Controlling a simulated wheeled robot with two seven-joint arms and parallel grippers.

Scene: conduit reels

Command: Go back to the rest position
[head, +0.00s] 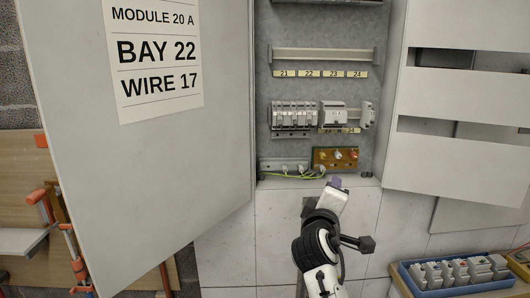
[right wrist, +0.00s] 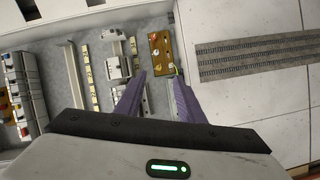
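My right gripper (head: 336,184) is in front of the bottom edge of the open cabinet (head: 360,20), just below the brown terminal block (head: 335,157). In the right wrist view its purple fingers (right wrist: 157,88) are apart with nothing held between them. The brown terminal block also shows in the right wrist view (right wrist: 161,54), beyond the fingertips. My left gripper is not in view.
The cabinet holds a row of breakers (head: 293,115), a bare rail (head: 322,55) and yellow-green wires (head: 290,176). A labelled door (head: 150,160) stands open at left. A blue tray (head: 408,282) of modules is at lower right.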

